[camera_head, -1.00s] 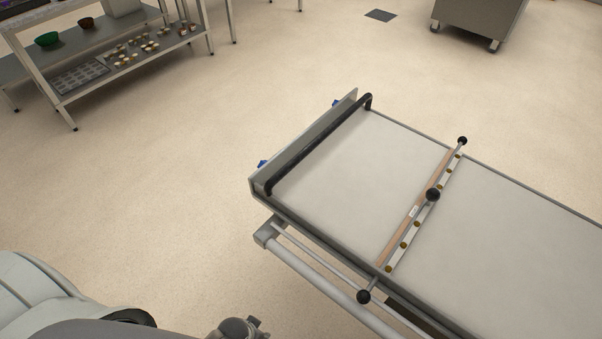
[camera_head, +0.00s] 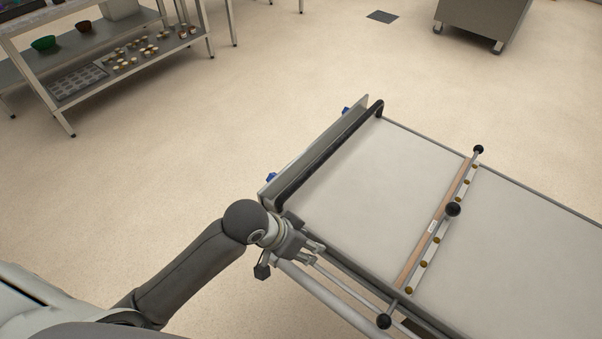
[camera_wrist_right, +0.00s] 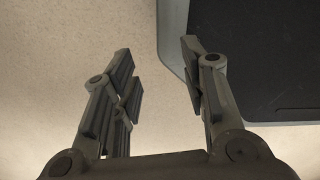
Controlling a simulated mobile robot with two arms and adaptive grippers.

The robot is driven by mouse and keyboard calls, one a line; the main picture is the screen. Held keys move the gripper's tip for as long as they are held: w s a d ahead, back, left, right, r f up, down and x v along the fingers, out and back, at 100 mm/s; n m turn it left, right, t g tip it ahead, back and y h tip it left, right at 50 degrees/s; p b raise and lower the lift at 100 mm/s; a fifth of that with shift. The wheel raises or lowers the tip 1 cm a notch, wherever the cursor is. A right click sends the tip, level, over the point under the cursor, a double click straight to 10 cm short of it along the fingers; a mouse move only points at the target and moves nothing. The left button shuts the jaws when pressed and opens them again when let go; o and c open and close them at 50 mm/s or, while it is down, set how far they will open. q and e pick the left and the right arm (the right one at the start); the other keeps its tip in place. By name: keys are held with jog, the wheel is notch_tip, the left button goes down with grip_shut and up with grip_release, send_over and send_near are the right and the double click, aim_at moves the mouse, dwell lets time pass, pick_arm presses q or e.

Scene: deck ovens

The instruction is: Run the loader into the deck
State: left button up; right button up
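The loader (camera_head: 370,185) is a long flat frame with a pale belt, reaching from the centre to the right edge of the head view. A black handle bar (camera_head: 325,160) crosses its end. A crossbar (camera_head: 437,225) with black knobs lies across the belt. My left gripper (camera_head: 319,252) is beside the loader's near corner, below the handle bar, by the side rail. Its fingers look spread with nothing between them; whether they touch the frame is unclear. My right gripper (camera_wrist_right: 157,58) shows in the right wrist view, open and empty above the floor. No oven deck is in view.
A steel shelf table (camera_head: 120,65) with bowls and small items stands at the upper left. A metal cabinet on casters (camera_head: 480,20) stands at the upper right. The floor (camera_head: 220,130) between the shelf table and the loader is clear.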

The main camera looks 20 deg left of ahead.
pick_arm(q)
jog(key=w+r+m, duration=0.1)
jog(key=w+r, duration=0.2)
jog(key=n, duration=0.3)
send_near(302, 175)
jog(key=shift+g, duration=0.4)
jog(key=x, duration=0.9)
jog(key=shift+w, duration=0.4)
grip_shut()
